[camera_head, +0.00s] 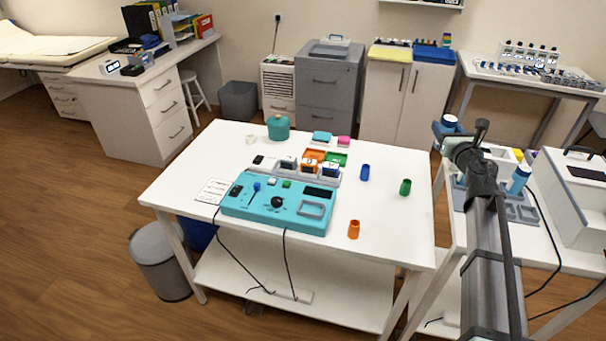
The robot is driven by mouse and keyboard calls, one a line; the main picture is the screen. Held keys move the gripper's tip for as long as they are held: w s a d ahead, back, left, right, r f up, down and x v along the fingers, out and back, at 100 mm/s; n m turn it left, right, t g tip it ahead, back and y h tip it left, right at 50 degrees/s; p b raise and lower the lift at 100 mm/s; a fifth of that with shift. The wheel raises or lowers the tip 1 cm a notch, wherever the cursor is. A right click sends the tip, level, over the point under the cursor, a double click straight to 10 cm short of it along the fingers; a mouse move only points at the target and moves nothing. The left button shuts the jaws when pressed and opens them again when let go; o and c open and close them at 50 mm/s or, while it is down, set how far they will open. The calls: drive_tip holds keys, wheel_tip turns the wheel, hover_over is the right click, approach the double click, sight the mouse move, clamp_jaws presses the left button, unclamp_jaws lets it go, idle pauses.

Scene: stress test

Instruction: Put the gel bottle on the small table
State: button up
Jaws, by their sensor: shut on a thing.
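My gripper (447,130) is at the upper end of my arm, raised in front of the white cabinet. A blue bottle with a pale top (519,179) stands on the right-hand table (562,254), to the right of my arm. A small table (487,77) with a pale top stands against the back wall at the right, with several bottles and racks on it.
A white table (180,191) fills the middle, carrying a teal console (262,215), a teal pot (278,127) and blue, green and orange cups. A white box device (574,200) stands at the right. A grey bin (160,262) is on the floor. The central table's right side has free room.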

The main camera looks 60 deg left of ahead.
drive_tip(key=s+a+f+n+g, duration=0.1)
drive_tip(key=s+a+f, duration=0.2)
drive_tip(key=s+a, duration=0.25)
drive_tip(key=s+a+f+g+y, duration=0.1)
drive_tip(key=s+a+f, duration=0.25)
drive_tip(key=s, duration=0.35)
drive_tip(key=s+a+f+n+g, duration=0.1)
drive_tip(key=s+a+f, duration=0.2)
drive_tip(key=s+a, duration=0.25)
drive_tip(key=shift+s+d+f, duration=0.1)
drive_tip(key=shift+s+f, duration=0.15)
drive_tip(key=shift+f, duration=1.4)
drive_tip(key=shift+s+d+f, duration=0.1)
drive_tip(key=shift+s+f, duration=0.1)
drive_tip(key=shift+f, duration=1.4)
drive_tip(key=shift+s+f, duration=0.25)
drive_tip(key=shift+f, duration=1.4)
drive_tip(key=shift+f, duration=0.1)
drive_tip(key=o, duration=1.1)
